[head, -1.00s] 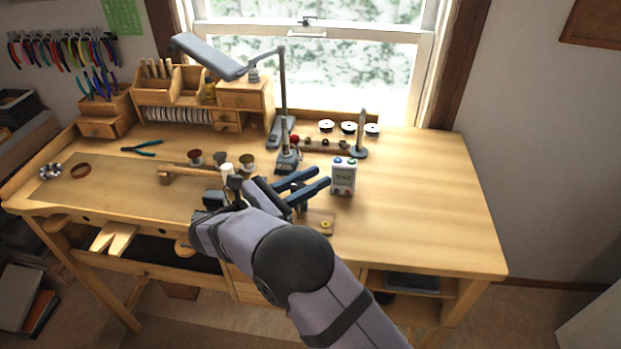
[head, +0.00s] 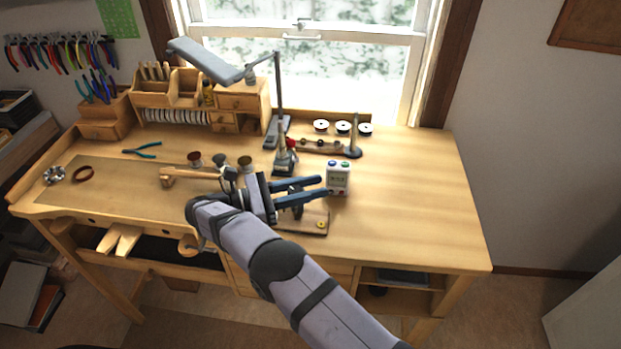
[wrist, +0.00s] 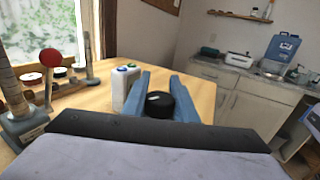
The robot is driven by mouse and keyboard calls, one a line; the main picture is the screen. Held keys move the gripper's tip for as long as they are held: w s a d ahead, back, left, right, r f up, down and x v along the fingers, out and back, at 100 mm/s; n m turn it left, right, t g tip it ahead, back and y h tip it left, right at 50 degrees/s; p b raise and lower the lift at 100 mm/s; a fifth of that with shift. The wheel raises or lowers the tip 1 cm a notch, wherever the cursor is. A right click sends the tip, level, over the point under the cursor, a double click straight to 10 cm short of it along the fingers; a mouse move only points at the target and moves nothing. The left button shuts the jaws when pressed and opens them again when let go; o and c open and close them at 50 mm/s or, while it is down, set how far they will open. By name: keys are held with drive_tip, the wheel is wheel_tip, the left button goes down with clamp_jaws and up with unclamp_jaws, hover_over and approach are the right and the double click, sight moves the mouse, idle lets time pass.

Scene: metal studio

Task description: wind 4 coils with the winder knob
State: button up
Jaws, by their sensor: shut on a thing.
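My gripper (head: 328,187) points right over the bench, with its two blue fingers apart around a black knob. In the wrist view the black winder knob (wrist: 159,104) sits between the fingertips (wrist: 160,95), and the gripper is shut on it. In the head view the arm and fingers hide most of the winder; part of its wooden base (head: 312,222) with a yellow spot shows below the fingers. A white counter box (head: 338,178) with a blue and a green button stands by the fingertips; it also shows in the wrist view (wrist: 120,90). Its display is too small to read.
A lamp (head: 279,110) and a dark post (head: 354,140) stand behind. White-topped spools (head: 343,127) line the back. Pliers (head: 142,150) lie at left. The bench's right side (head: 420,200) is clear.

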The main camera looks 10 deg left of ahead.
drive_tip(key=shift+g+p, duration=0.3)
drive_tip(key=shift+p, duration=0.2)
drive_tip(key=o, duration=1)
drive_tip(key=shift+s, duration=0.1)
drive_tip(key=shift+o, duration=0.2)
drive_tip(key=shift+r, duration=0.15)
wheel_tip(320, 180, up, 10)
drive_tip(key=p, duration=0.9)
